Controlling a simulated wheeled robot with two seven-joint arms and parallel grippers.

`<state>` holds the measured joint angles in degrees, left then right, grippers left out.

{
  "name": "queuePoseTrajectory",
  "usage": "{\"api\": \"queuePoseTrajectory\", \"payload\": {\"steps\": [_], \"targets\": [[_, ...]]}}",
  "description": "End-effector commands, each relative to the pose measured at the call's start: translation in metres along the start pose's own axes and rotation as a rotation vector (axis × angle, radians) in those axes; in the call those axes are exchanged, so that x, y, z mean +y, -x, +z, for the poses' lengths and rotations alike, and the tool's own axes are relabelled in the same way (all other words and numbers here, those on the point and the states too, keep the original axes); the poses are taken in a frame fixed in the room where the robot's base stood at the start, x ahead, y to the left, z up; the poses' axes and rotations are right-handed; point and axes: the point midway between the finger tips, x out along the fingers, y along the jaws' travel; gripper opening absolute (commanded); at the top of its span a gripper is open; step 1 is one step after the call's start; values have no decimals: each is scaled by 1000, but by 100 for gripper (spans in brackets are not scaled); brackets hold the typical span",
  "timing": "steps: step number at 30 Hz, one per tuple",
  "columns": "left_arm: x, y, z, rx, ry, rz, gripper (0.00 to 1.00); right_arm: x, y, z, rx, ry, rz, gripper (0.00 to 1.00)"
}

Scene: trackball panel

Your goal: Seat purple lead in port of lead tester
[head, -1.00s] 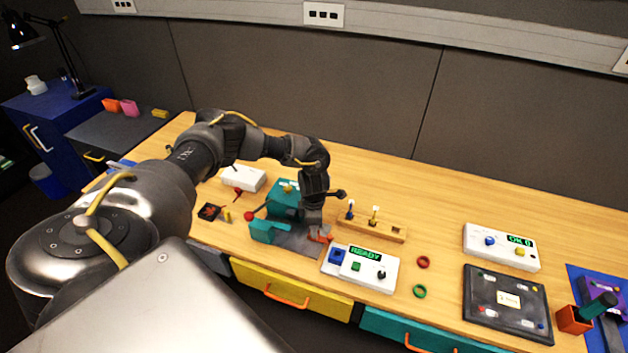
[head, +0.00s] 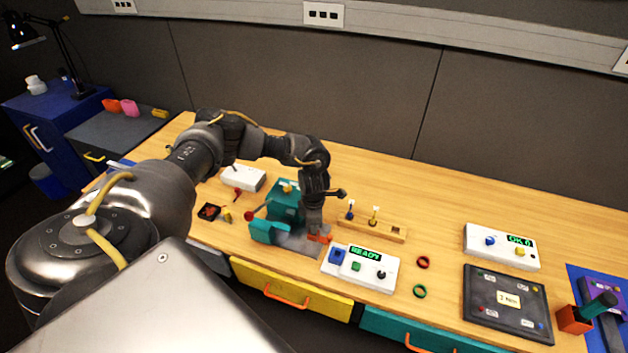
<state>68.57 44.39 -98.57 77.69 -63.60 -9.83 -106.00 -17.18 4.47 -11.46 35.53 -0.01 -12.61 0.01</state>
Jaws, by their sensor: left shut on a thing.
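My left gripper (head: 319,238), with orange fingertips, points down just behind the left end of a white box (head: 376,279). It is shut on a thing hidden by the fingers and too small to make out. The box has a lit READY display, a blue socket block (head: 337,256), a green button and a black knob, and looks like the lead tester. I cannot make out the purple lead. I cannot tell whether the fingertips touch the box. My right gripper is not in view.
A teal fixture (head: 284,207) with a red knob stands left of the gripper. A wooden rack (head: 386,233) holding blue and yellow pegs is behind the box. Red (head: 423,262) and green (head: 419,291) rings lie to its right. A white OK box (head: 501,247) and dark panel (head: 507,303) are further right.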

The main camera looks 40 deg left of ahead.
Motion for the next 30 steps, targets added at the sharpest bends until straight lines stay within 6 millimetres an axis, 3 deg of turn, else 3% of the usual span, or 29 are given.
{"api": "queuePoseTrajectory", "payload": {"steps": [6, 14, 18, 24, 30], "targets": [[0, 27, 2, -5, -3, 3, 0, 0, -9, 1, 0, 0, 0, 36], [-44, 80, 22, -7, -10, 4, 0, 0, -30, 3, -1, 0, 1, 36], [-76, 99, 37, -4, -13, 4, 0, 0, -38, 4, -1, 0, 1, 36], [-109, 115, 51, -1, -8, 4, 0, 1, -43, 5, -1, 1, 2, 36], [-124, 123, 58, -1, -3, 3, 0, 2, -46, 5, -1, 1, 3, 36]]}}
